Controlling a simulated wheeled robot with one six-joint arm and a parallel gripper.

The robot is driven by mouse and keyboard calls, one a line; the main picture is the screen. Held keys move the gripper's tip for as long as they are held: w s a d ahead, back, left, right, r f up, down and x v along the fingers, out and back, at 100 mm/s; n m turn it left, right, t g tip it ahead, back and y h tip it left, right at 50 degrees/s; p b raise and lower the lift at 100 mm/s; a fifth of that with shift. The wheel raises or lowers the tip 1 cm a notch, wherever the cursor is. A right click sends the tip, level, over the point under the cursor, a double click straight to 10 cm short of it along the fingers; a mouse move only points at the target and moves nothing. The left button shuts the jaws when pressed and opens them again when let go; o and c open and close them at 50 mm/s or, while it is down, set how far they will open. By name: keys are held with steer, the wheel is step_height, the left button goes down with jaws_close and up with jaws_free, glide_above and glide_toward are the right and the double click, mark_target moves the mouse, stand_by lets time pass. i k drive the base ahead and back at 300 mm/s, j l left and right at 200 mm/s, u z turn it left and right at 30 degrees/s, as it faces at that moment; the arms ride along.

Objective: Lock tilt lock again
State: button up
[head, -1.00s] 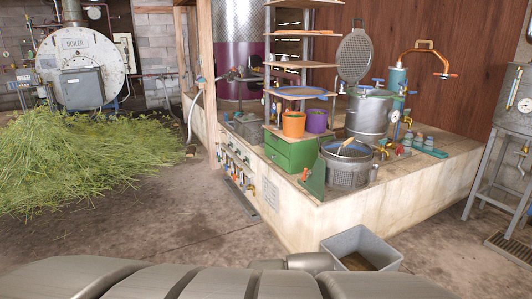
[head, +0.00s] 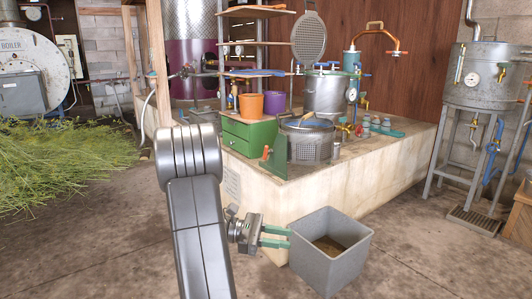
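No part in the head view is marked as the tilt lock, and I cannot tell for sure which it is. A small orange-red handle (head: 266,153) sits at a green upright plate (head: 278,162) on the plinth's front edge, beside a perforated metal basket (head: 310,143). Whether that handle is locked is too small to tell. My gripper (head: 288,237) is low in front of the plinth, below the green plate and apart from it. Its two green fingers point right, with a gap between them and nothing in it. The fingertips are close to the grey bin's left rim.
A grey open bin (head: 335,270) stands on the floor just right of my gripper. The pale plinth (head: 375,170) carries a green drawer box (head: 245,138), pots and a metal still (head: 325,95). Cut herbs (head: 60,155) lie at left.

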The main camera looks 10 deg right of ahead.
mark_target(267, 151)
steer(key=i+j+z, duration=0.1)
steer(key=i, duration=0.45)
steer(key=i+j+z, duration=0.1)
steer(key=i+j, duration=0.2)
steer(key=i, duration=0.2)
steer(key=i+j+z, duration=0.1)
steer(key=i+j, duration=0.15)
steer(key=i, duration=0.25)
steer(key=i+j, duration=0.3)
steer(key=i, duration=0.2)
steer(key=i+j+z, duration=0.15)
steer(key=i+j, duration=0.15)
steer(key=i, duration=0.2)
